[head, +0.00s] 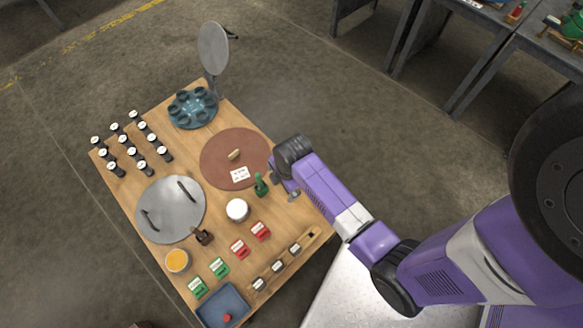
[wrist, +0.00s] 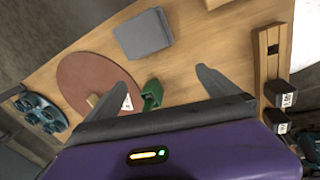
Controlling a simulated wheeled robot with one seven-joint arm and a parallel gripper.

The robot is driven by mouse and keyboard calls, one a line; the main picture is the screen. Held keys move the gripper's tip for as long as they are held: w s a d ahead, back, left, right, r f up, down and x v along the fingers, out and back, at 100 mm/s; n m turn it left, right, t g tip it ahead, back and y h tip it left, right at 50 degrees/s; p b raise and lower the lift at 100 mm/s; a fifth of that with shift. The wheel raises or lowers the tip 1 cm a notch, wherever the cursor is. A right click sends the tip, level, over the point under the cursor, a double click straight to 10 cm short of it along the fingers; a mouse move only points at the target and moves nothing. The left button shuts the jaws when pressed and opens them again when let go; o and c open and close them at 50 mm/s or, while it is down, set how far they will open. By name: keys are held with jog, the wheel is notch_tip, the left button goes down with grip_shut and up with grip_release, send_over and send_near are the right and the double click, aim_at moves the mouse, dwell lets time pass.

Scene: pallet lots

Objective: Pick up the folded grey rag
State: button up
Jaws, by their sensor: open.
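The folded grey rag (wrist: 143,35) shows in the wrist view as a flat grey square on the wooden table, near the table's edge. My gripper (wrist: 153,63) is open, with its two fingers apart and nothing between them. In this view the rag lies beyond the fingertips, above the gap between them. In the head view my gripper (head: 283,190) hangs over the table's right side, and I cannot make out the rag; my gripper and arm seem to cover it.
A wooden rail (head: 311,237) with dark blocks lies at the lower right. A white round container (head: 237,210) and red boxes stand nearby.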

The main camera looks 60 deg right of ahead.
jog(key=d, duration=0.2)
jog(key=d+n+g, duration=0.1)
jog(key=d, duration=0.1)
jog(key=d+n+g, duration=0.1)
jog(key=d, duration=0.1)
jog(key=shift+w+d+r+b, duration=0.15)
jog(key=shift+w+r+b, duration=0.15)
jog(key=shift+r, duration=0.1)
jog(key=f, duration=0.2)
jog(key=f+b, duration=0.1)
jog(key=f, duration=0.2)
jog(key=f+b, duration=0.1)
jog(key=f, duration=0.1)
jog(key=shift+s+d+f, duration=0.1)
jog(key=shift+s+f, duration=0.2)
jog(key=c, duration=1.3)
